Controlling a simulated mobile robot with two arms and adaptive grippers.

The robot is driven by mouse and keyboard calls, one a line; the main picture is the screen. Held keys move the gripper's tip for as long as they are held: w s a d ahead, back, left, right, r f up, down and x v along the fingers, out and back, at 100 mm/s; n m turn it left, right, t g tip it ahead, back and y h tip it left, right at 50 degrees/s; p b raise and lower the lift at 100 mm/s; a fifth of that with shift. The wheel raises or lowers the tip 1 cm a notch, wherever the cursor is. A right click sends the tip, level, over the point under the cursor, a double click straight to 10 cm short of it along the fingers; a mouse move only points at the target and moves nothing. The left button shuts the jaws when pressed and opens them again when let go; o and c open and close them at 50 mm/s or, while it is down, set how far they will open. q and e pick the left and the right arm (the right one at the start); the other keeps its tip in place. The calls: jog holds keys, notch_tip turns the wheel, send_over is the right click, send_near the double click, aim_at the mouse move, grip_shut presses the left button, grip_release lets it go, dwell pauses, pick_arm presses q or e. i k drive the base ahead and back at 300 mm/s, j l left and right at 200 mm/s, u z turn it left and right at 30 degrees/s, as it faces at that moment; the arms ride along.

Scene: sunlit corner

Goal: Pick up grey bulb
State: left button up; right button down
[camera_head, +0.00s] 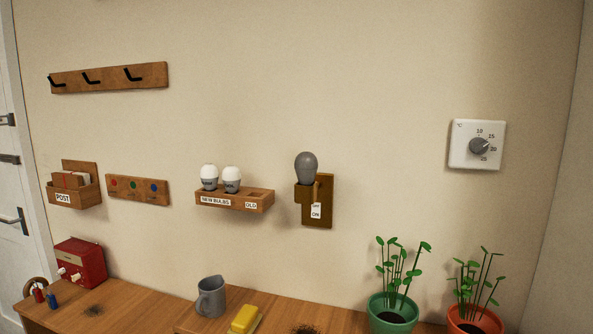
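The grey bulb (306,167) stands upright in a wooden wall fixture (325,210) at the middle of the wall. The "OLD" end of the shelf looks empty. Neither of my grippers is in view.
A wooden tabletop (140,301) runs below, with a grey mug (211,297), a yellow block (245,319), a green-potted plant (392,313), an orange-potted plant (474,320) and a red box (81,262). The wall around the bulb is clear.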

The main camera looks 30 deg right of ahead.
aim_at(306, 164)
jog(key=i+j+z, duration=0.15)
jog(key=i, duration=0.3)
jog(key=i+j+z, duration=0.2)
jog(key=i, duration=0.2)
jog(key=i+j+z, duration=0.15)
jog(key=i, duration=0.3)
